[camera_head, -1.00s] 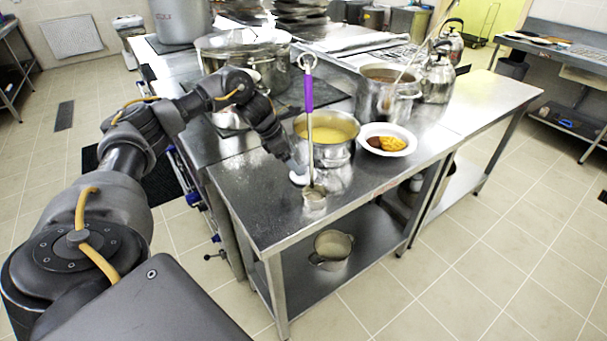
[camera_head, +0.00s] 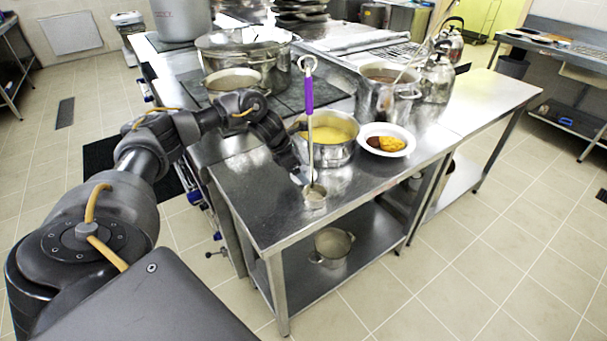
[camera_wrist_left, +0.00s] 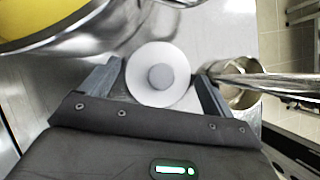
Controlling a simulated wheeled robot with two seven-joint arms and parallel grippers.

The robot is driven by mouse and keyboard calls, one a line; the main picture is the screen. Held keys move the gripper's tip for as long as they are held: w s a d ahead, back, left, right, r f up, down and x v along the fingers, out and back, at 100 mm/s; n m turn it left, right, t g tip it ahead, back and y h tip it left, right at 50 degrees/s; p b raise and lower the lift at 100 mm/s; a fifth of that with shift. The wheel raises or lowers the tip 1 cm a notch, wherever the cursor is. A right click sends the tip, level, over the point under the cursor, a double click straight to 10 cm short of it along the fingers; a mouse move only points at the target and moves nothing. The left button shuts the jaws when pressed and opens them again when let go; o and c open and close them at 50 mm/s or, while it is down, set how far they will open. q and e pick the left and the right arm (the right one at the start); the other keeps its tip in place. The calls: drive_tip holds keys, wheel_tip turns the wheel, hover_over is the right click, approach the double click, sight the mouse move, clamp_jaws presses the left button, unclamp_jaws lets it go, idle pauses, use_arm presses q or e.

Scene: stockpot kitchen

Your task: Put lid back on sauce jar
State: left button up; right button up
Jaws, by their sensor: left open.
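The lid is a white disc with a grey knob; it lies between the fingers of my left gripper (camera_wrist_left: 157,71) in the left wrist view (camera_wrist_left: 158,88). In the head view the lid (camera_head: 299,179) shows as a small white patch below my left gripper, on the steel table. The gripper is open, with a finger on each side of the lid. The small metal sauce jar (camera_head: 314,201) stands just right of the lid. A purple-handled ladle (camera_head: 308,95) stands upright with its lower end at the jar's mouth; the jar also shows in the left wrist view (camera_wrist_left: 243,99). My right gripper is not in view.
A pot of yellow soup (camera_head: 328,153) stands close behind the lid and jar. A white plate of food (camera_head: 387,140) is right of it. Larger pots and a kettle (camera_head: 437,80) stand farther back. The table's front corner is bare.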

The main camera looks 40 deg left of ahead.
use_arm(q)
drive_tip(key=c, duration=0.8)
drive_tip(key=shift+o, duration=0.2)
